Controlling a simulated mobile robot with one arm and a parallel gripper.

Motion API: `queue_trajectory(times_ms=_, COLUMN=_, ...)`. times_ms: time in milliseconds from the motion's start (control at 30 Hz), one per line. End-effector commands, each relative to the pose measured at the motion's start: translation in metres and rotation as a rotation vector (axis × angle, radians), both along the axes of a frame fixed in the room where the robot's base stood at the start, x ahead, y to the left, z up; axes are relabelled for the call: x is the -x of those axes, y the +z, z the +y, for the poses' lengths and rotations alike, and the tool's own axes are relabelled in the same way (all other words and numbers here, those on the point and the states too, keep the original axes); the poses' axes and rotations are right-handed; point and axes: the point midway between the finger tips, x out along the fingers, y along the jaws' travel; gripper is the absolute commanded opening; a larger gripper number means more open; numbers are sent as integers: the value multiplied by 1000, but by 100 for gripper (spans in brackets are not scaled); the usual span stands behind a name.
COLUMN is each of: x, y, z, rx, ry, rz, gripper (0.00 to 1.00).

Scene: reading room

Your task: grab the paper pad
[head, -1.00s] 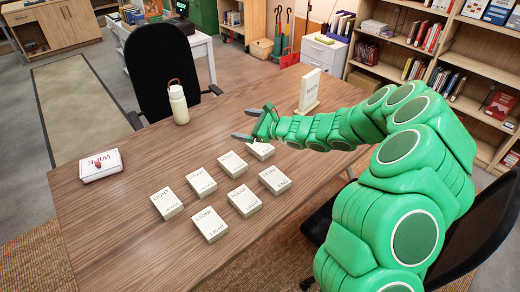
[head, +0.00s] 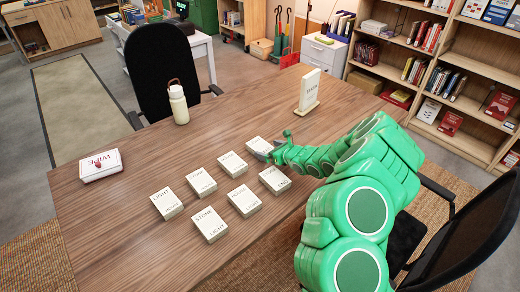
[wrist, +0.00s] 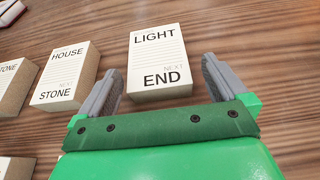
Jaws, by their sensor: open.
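Several thick white paper pads with printed words lie in two rows on the wooden table (head: 110,235). The one reading LIGHT and END (wrist: 158,62) lies ahead of my gripper (wrist: 160,68) in the wrist view, with its near end between the two fingers. It also shows at the right end of the back row in the head view (head: 257,144), partly hidden by my gripper (head: 266,153). The fingers are apart and nothing is held. A pad reading HOUSE and STONE (wrist: 66,76) lies to the left of the left finger.
A white block marked WIPE (head: 101,165) with a red piece on top lies at the table's left. A cream bottle (head: 179,104) stands at the back. An upright white card in a wooden stand (head: 309,92) stands at the back right. The table's left front is clear.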

Motion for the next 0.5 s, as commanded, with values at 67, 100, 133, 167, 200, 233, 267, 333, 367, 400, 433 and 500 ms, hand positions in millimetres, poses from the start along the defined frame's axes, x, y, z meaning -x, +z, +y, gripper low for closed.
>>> queue_trajectory(times_ms=67, x=-3, y=-2, z=4, rx=0, ry=2, rz=0, gripper=100)
queue_trajectory(times_ms=100, x=-4, y=-3, z=5, rx=0, ry=2, rz=0, gripper=100)
queue_trajectory(times_ms=133, x=-4, y=-3, z=7, rx=0, ry=3, rz=0, gripper=100)
queue_trajectory(times_ms=167, x=-5, y=-4, z=8, rx=-1, ry=3, rz=1, gripper=100)
queue_trajectory(times_ms=200, x=-6, y=-5, z=10, rx=1, ry=3, rz=1, gripper=100)
queue_trajectory(times_ms=233, x=-7, y=-7, z=12, rx=1, ry=5, rz=1, gripper=100)
queue_trajectory(times_ms=267, x=-9, y=-8, z=15, rx=2, ry=6, rz=1, gripper=100)
queue_trajectory(times_ms=333, x=-14, y=-11, z=20, rx=1, ry=5, rz=3, gripper=100)
queue_trajectory(times_ms=367, x=-16, y=-13, z=22, rx=1, ry=5, rz=3, gripper=100)
queue_trajectory(times_ms=400, x=-19, y=-14, z=26, rx=1, ry=5, rz=3, gripper=100)
queue_trajectory(times_ms=433, x=-21, y=-15, z=29, rx=3, ry=6, rz=1, gripper=100)
queue_trajectory(times_ms=500, x=-26, y=-17, z=32, rx=4, ry=3, rz=1, gripper=100)
